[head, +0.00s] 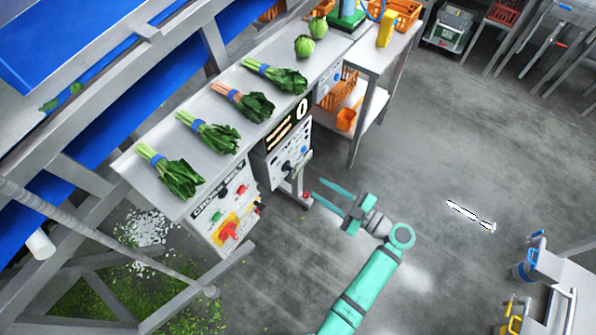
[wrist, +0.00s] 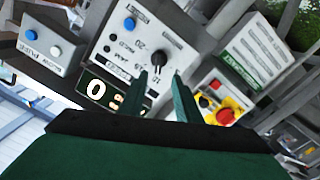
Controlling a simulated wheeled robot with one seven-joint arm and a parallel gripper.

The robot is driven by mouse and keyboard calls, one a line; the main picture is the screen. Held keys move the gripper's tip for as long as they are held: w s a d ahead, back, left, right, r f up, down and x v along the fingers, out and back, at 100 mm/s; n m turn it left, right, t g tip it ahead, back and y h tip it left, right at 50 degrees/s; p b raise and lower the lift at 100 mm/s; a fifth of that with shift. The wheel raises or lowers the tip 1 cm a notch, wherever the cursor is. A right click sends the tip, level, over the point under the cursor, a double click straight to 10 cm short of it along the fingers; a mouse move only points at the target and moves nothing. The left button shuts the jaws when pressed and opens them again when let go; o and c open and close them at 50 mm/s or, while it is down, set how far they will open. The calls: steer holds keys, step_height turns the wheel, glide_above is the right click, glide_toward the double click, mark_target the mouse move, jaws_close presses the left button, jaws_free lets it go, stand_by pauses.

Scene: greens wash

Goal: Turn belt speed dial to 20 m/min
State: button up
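The belt speed dial is a black knob (wrist: 157,61) on a pale control panel (wrist: 128,42), with a printed scale around it in the wrist view. Numbers such as 20 show, but I cannot clearly read where the knob points. In the head view the panel (head: 279,172) hangs below a dark display (head: 286,134) that shows 0. The display also shows in the wrist view (wrist: 97,89), partly hidden by a finger. My gripper (head: 316,189) is open and empty, in front of and apart from the panel. In the wrist view its fingertips (wrist: 160,74) appear just below the knob.
A steel table (head: 222,85) with bunched greens and cabbages runs above. A white-and-blue button box (wrist: 48,46) is beside the panel. The floor (head: 440,150) to the right is mostly clear.

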mark_target(293, 171)
steer(key=shift+n, duration=0.3)
steer(key=x, duration=1)
steer(key=shift+w+a+r, duration=0.1)
steer(key=shift+a+r, duration=0.25)
steer(key=shift+r, duration=0.05)
steer(key=shift+w, duration=0.1)
jaws_close()
